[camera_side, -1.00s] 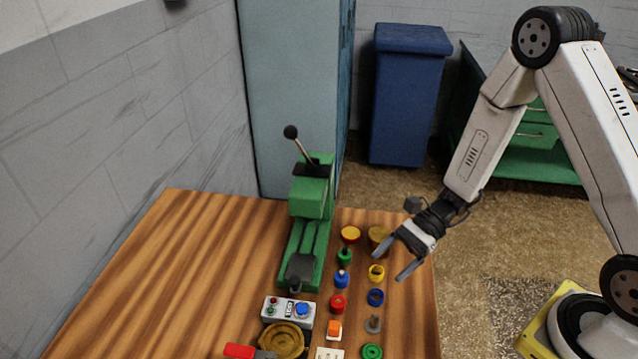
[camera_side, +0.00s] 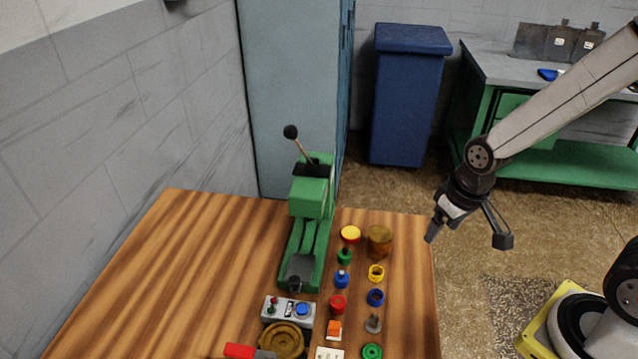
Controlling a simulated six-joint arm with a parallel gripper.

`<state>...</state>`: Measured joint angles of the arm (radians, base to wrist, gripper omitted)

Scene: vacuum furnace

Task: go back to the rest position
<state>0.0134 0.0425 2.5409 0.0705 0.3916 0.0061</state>
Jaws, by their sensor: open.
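My gripper (camera_side: 436,232) is at the right of the picture, just past the right edge of the wooden table (camera_side: 190,265). It points down and to the left, with its jaws apart and nothing between them. My arm reaches in from the upper right. No held object shows, and the gripper appears clear of the small parts on the table.
A green lever press (camera_side: 313,200) stands on the table. Several small coloured parts, such as a yellow ring (camera_side: 376,273) and a brown cylinder (camera_side: 380,240), stand right of it. A control box (camera_side: 289,310) is in front. A blue bin (camera_side: 408,95) and green workbench (camera_side: 560,165) stand behind.

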